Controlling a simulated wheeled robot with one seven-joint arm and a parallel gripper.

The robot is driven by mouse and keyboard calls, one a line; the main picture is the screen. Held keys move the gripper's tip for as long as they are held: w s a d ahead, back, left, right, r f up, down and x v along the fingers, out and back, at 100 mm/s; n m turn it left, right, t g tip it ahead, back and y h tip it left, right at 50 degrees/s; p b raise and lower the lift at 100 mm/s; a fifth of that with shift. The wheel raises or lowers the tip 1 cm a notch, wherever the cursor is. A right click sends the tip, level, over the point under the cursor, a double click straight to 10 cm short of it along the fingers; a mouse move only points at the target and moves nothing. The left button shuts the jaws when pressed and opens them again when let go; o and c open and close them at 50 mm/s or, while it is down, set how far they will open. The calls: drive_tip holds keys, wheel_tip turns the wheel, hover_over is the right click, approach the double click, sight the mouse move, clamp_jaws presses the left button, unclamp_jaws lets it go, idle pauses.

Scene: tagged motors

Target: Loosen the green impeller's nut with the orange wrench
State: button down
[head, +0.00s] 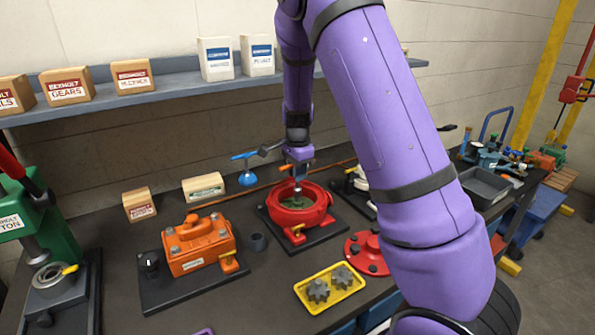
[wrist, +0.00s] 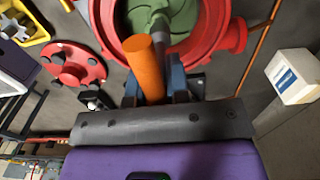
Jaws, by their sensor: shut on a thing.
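The green impeller (head: 293,203) sits inside the round red housing (head: 316,212) on a black base; it also shows at the top of the wrist view (wrist: 180,12). My gripper (head: 298,163) is over the housing. In the wrist view my blue-grey gripper fingers (wrist: 157,92) are shut on the orange wrench (wrist: 146,62), whose orange handle stands out between them. A grey shaft (wrist: 160,28) reaches to the impeller's middle. The nut is hidden, and I cannot tell whether the wrench is seated on it.
A red round cover (head: 367,250) and a yellow tray (head: 315,303) of gears lie in front. A shelf (head: 180,90) spans the wall.

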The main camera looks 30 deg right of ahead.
drive_tip(key=shift+f, duration=0.9)
drive_tip(key=n, duration=2.7)
drive_tip(key=shift+r, duration=0.15)
drive_tip(key=shift+m, duration=0.7)
drive_tip(key=shift+r, duration=1)
